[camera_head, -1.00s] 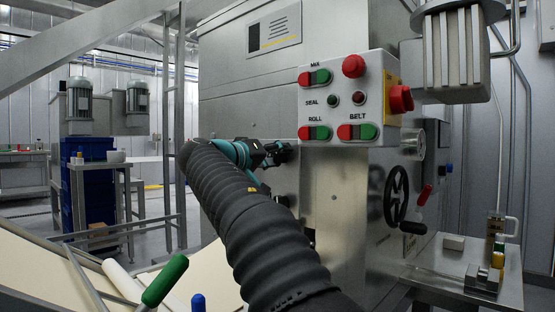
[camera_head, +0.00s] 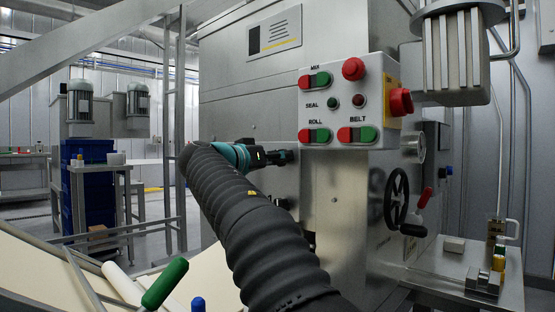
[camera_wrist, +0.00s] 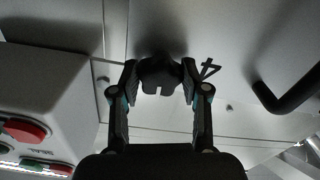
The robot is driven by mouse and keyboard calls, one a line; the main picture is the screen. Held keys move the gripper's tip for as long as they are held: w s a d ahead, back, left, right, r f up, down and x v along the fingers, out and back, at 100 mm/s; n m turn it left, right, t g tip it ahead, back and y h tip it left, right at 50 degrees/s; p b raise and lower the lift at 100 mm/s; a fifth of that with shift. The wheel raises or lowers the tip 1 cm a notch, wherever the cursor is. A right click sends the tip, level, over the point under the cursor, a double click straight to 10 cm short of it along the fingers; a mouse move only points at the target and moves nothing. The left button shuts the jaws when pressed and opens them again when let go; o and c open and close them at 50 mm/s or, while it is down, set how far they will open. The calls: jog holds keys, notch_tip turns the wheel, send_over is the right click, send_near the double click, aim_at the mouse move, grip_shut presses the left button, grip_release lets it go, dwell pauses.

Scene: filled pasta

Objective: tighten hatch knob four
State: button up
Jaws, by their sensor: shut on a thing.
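Hatch knob four is a dark lobed knob (camera_wrist: 160,75) on the metal hatch, in the middle of the wrist view. A black "4" (camera_wrist: 208,69) is marked on the metal just right of it. My gripper (camera_wrist: 160,84) has one finger on each side of the knob and is shut on it. In the head view my gripper (camera_head: 280,157) reaches the machine front just left of the control panel. The knob is hidden there by the gripper and arm.
The control panel (camera_head: 347,98) with red and green buttons stands close to the right of my gripper; it also shows at the left of the wrist view (camera_wrist: 40,105). A dark bar handle (camera_wrist: 290,95) is on the metal at the right of the wrist view. A black handwheel (camera_head: 397,197) is lower right.

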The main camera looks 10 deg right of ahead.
jog(key=shift+f, duration=0.1)
jog(key=o, duration=1.1)
jog(key=v, duration=1.2)
